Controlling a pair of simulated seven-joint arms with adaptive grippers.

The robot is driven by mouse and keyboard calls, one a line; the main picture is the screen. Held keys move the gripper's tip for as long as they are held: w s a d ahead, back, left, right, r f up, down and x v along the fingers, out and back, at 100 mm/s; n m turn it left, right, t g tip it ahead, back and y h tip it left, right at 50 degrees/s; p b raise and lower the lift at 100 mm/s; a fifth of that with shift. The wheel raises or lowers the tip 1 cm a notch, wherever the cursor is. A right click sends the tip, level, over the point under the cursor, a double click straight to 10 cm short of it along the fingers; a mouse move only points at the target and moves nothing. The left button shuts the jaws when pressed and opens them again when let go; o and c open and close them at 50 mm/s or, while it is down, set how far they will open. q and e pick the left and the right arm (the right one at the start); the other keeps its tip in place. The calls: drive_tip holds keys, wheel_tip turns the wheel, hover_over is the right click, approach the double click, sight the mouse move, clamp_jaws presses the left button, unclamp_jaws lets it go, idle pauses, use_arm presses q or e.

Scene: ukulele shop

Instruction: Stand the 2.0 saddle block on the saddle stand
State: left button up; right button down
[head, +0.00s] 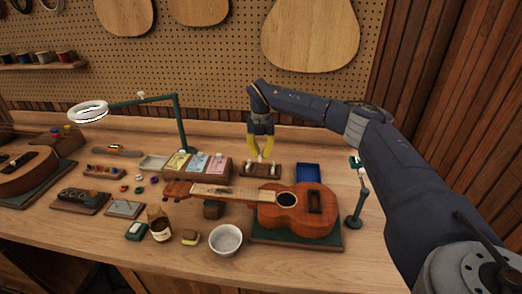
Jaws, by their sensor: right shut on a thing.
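My right gripper (262,156), with yellow fingers, points down at the back middle of the bench. It is shut on a small pale piece that looks like a saddle block; the fingers hide most of it and no marking can be read. It is directly over a low dark wooden stand (246,173), which looks like the saddle stand. Whether the held piece touches the stand cannot be told. A wooden rack (224,174) with yellow, blue and pink cards, and small white pieces by them, stands left of it. My left gripper is not in view.
A ukulele (290,212) lies on a green mat (335,240) in front of the stand. A blue cloth or pad (308,173) lies to its right. A green lamp (178,120) rises at the left.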

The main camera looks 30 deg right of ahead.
sight(261, 168)
drive_tip(key=shift+f, duration=2.6)
drive_tip(key=c, duration=1.1)
unclamp_jaws()
drive_tip(key=shift+r, duration=0.1)
drive_tip(key=shift+r, duration=3.35)
